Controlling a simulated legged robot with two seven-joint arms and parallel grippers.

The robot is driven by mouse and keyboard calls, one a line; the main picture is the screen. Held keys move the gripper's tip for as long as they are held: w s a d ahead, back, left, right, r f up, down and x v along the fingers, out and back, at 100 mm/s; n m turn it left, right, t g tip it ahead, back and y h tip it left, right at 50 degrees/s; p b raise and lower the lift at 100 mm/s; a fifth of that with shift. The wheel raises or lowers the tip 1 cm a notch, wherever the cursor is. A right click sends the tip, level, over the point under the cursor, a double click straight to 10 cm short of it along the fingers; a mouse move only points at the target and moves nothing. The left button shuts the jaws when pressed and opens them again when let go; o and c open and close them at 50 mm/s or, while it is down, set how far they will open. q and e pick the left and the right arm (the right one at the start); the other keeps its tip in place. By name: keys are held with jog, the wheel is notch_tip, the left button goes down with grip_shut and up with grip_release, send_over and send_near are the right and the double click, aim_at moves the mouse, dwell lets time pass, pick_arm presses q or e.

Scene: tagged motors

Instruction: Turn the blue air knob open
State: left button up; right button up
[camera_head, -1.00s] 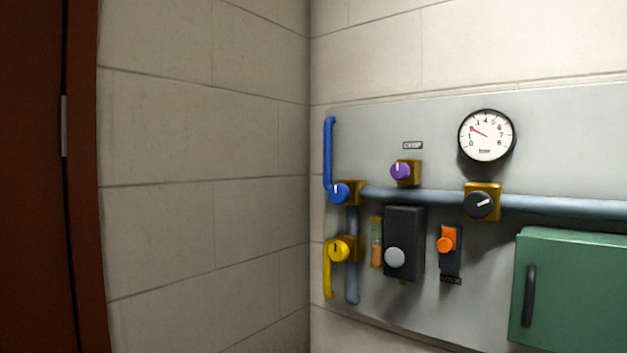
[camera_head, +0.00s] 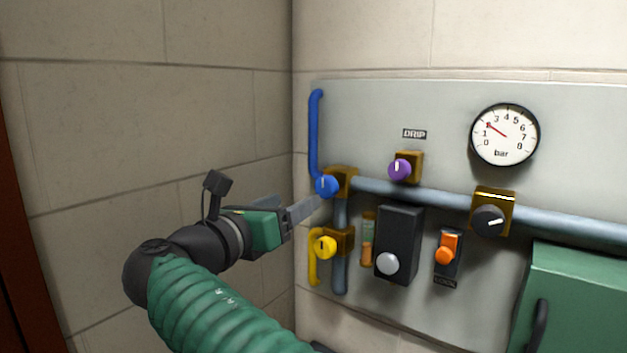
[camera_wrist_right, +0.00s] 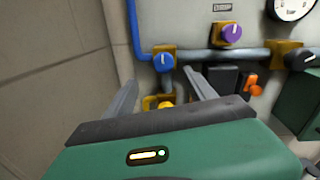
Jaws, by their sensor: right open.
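The blue air knob (camera_head: 326,186) sits on a brass block at the left of the grey panel, where the blue pipe (camera_head: 315,135) meets the grey-blue pipe. It bears a white mark that looks about upright. My right gripper (camera_head: 318,203) reaches in from below, its fingertips near the knob's lower left in the head view. In the right wrist view the two fingers are apart and empty, and the knob (camera_wrist_right: 163,62) shows beyond and between their tips. The gripper is open and does not appear to hold the knob. My left gripper is not in view.
A yellow knob (camera_head: 325,247) lies just below the blue one. A purple knob (camera_head: 400,170), a black knob (camera_head: 489,220), a black box (camera_head: 398,243), an orange switch (camera_head: 447,249) and a gauge (camera_head: 504,134) are to the right. The block wall (camera_head: 150,130) stands close on the left.

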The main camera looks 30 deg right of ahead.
aim_at(323, 188)
jog(key=p+x, duration=0.1)
jog(key=x, duration=0.3)
jog(key=p+x, duration=0.1)
jog(key=x, duration=0.2)
jog(key=s+p+x, duration=0.1)
jog(key=x, duration=0.3)
jog(key=shift+w+d+f, duration=0.1)
jog(key=shift+d, duration=0.5)
jog(key=shift+w+a, duration=0.15)
jog(key=shift+a, duration=0.65)
jog(key=shift+c, duration=2.3)
jog(key=shift+s+d, duration=0.25)
jog(key=shift+d, duration=0.05)
jog(key=c, duration=0.7)
jog(key=shift+c, duration=1)
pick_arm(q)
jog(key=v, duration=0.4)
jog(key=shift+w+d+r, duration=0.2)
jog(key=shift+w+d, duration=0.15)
pick_arm(e)
jog(key=shift+w+a, duration=0.1)
jog(key=shift+a, duration=0.05)
